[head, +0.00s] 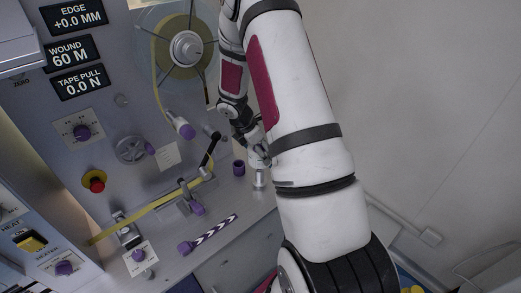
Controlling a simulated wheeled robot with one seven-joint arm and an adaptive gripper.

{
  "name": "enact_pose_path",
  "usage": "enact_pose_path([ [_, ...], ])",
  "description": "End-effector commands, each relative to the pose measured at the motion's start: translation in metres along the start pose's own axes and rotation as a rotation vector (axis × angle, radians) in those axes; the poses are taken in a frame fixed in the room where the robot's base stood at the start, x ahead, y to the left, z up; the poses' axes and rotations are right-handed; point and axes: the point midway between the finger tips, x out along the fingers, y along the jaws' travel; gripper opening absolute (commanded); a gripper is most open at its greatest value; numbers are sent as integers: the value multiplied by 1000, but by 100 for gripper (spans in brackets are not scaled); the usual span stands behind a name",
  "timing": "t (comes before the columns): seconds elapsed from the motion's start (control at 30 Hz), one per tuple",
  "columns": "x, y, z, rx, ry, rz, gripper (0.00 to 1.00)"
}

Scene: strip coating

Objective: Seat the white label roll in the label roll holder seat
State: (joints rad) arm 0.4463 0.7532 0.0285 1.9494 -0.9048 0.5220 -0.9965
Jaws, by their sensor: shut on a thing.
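My gripper (256,148) points down near the right end of the machine's ledge, partly hidden behind my own arm. It is shut on a small white thing, which looks like the white label roll (258,160). Just below it is a pale upright piece (259,180) on the ledge, perhaps the label roll holder seat. I cannot tell whether the roll touches it or hangs above it. The fingertips are small and partly hidden in this view.
A yellow tape (150,209) runs across the panel past a black lever (210,150). A striped purple-ended handle (208,234) lies on the ledge. A tape reel (187,48) is above.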

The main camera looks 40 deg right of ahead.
Motion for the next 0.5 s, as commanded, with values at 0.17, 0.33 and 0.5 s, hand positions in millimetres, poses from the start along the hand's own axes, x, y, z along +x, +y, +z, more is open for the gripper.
enact_pose_path([
  [0.17,1,0,0,0,0,0,38],
  [0.33,6,0,-2,-1,-1,0,38],
  [0.5,10,1,-4,0,-1,1,38],
])
